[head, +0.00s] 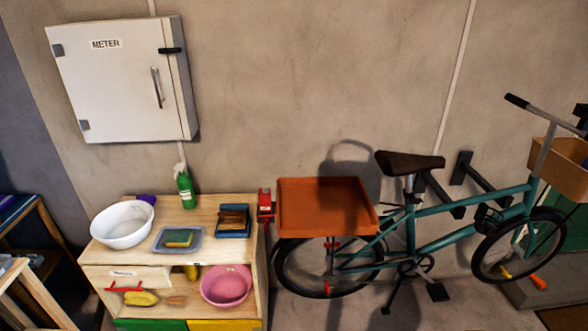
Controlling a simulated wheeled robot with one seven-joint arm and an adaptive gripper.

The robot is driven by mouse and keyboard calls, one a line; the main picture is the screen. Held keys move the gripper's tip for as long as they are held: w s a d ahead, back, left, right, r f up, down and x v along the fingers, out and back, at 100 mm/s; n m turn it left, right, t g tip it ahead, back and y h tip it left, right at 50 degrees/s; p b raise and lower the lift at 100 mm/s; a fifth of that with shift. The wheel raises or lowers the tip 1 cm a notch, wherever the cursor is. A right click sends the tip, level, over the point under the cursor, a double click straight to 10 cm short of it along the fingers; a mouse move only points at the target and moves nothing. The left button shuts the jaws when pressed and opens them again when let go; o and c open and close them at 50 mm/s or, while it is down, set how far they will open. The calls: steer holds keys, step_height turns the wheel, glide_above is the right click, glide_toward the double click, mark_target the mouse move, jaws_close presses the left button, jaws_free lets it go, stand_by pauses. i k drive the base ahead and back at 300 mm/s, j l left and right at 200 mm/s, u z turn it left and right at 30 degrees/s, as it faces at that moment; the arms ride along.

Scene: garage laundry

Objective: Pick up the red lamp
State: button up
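A small red object (265,206), which looks like the red lamp, shows in the head view between the wooden cabinet's right edge and the orange tray (318,236) on the bicycle's rear. It is upright and boxy, with a pale mark near its top. I cannot tell whether it is fixed to the tray, the bicycle or the cabinet. My gripper is not in view, so I cannot tell whether it holds anything.
The wooden cabinet (190,262) bears a white bowl (122,236), a green bottle (186,191), and two trays. A pink bowl (226,286) sits on its shelf. A teal bicycle (400,240) stands along the wall. A meter box (122,85) hangs above.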

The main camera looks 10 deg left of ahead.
mark_target(263, 200)
steer(key=i+j+u, duration=0.1)
steer(key=i+u, duration=0.25)
steer(key=i+j+u, duration=0.1)
steer(key=u, duration=0.25)
steer(key=i+u, duration=0.35)
steer(key=k, duration=0.1)
